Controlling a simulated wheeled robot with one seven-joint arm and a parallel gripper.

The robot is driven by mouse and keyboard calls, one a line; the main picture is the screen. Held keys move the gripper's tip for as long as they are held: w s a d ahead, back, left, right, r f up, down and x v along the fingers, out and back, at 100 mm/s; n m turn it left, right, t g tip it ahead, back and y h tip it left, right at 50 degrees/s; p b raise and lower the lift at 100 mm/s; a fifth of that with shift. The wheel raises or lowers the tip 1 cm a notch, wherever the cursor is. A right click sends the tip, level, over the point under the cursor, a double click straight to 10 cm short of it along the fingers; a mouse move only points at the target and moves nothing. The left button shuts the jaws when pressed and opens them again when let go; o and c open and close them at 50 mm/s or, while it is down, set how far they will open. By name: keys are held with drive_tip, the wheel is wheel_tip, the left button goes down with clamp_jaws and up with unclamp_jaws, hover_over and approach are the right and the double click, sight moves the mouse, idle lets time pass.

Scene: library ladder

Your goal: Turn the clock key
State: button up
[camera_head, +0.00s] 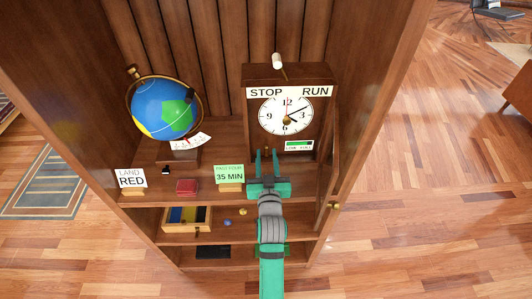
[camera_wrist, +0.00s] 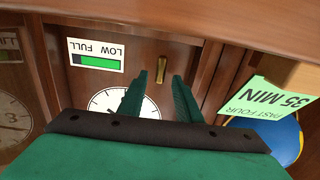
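The clock (camera_head: 286,116) stands on the right of the shelf, with a white dial, STOP and RUN labels and a green LOW FULL gauge (camera_head: 299,146). A brass key (camera_wrist: 161,69) shows on the clock's front, level with the gauge in the upside-down wrist view. My gripper (camera_head: 267,153) is in front of the clock's lower left and hides the key in the head view. In the wrist view the green fingers (camera_wrist: 160,77) are open, one on each side of the key, with gaps visible. The gauge (camera_wrist: 97,56) shows a long green bar.
A lever (camera_head: 279,66) tops the clock. A globe (camera_head: 165,107), LAND RED card (camera_head: 131,178), red box (camera_head: 187,187) and green PAST FOUR 35 MIN card (camera_head: 230,174) stand to the left. The cabinet's side wall and an open door with a knob (camera_head: 334,205) are close on the right.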

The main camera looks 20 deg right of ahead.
drive_tip(key=shift+x, duration=1)
drive_tip(key=shift+a, duration=0.1)
clamp_jaws()
drive_tip(key=shift+s+d, duration=0.1)
drive_tip(key=shift+d, duration=0.1)
drive_tip(key=shift+m, duration=0.3)
